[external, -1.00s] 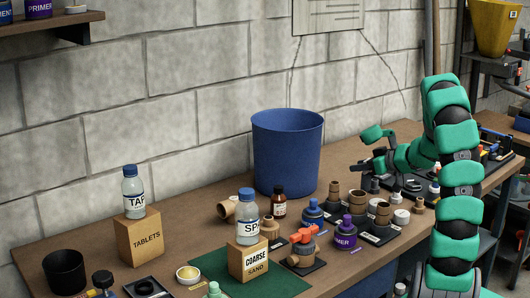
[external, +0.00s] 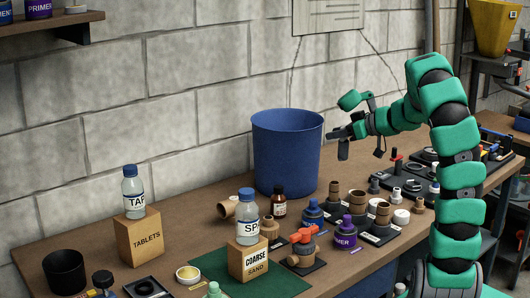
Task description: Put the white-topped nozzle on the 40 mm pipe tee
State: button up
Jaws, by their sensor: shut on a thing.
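My gripper (external: 342,136) is raised above the bench, to the right of the blue bin. It is shut on a small dark nozzle-like piece (external: 343,151) that hangs below the fingers. The fingers cover its upper end, so I cannot tell if its top is white. Several brown pipe fittings stand on dark labelled plates below my gripper: one at the back (external: 334,193), one in the middle (external: 358,203) and one in front (external: 382,213). Their labels are too small to read, so I cannot tell which is the 40 mm tee.
The tall blue bin (external: 286,152) stands close on the left. A brown bottle (external: 279,200), a blue-capped jar (external: 312,212), a purple primer can (external: 345,232) and an orange-handled valve (external: 303,240) crowd the bench. A dark tray (external: 408,190) with small parts lies right.

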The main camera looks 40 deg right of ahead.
jog(key=a+n+g+y+p, duration=0.3)
jog(key=a+n+y, duration=0.2)
jog(key=a, duration=2.2)
notch_tip(320, 180, down, 5)
jog(key=shift+w+a+f+p, duration=0.25)
jog(key=shift+w+f, duration=0.6)
jog(key=shift+w, duration=1.9)
jog(key=shift+w+a+f+p, duration=0.25)
jog(key=shift+w+f, duration=0.6)
jog(key=shift+w, duration=1.85)
jog(key=shift+w+a+f+p, duration=0.1)
jog(key=shift+w+a+f, duration=0.5)
jog(key=shift+w, duration=2.15)
jog(key=shift+d+f, duration=0.2)
jog(key=shift+d, duration=0.1)
jog(key=o, duration=1)
